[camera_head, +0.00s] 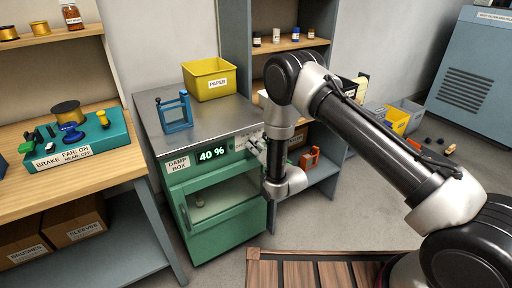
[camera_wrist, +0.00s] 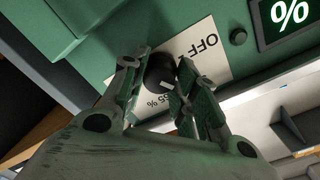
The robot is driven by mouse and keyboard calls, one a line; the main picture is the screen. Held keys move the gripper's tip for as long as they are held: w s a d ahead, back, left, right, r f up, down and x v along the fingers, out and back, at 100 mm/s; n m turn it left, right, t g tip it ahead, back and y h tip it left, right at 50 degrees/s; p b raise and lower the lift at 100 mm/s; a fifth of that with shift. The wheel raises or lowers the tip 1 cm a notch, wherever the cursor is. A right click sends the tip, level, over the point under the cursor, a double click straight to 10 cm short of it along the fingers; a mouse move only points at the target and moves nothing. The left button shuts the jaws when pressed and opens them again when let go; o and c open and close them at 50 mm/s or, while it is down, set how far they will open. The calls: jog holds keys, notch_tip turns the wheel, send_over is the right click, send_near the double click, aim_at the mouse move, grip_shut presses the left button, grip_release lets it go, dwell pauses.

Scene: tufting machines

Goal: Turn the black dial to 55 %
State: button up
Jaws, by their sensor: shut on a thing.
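The black dial (camera_wrist: 160,70) sits on a white plate (camera_wrist: 208,50) marked "OFF" and "55 %" in the wrist view. A small pale mark shows on the dial's lower side. My gripper (camera_wrist: 157,78) has a finger on each side of the dial and is shut on it. The display (camera_head: 212,155) reads "40 %". The wrist view shows only its "%" sign (camera_wrist: 290,14).
A yellow "PAPER" bin (camera_head: 210,90) and a blue stand (camera_head: 175,125) are on the metal top (camera_head: 222,112). A shelf unit (camera_head: 236,40) stands close behind my arm. A wooden workbench (camera_head: 85,175) is at left. Grey floor (camera_head: 345,205) is open at right.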

jog(key=shift+w+r+m, duration=0.1)
jog(key=shift+m, duration=0.2)
jog(key=o, duration=1)
jog(key=v, duration=1.2)
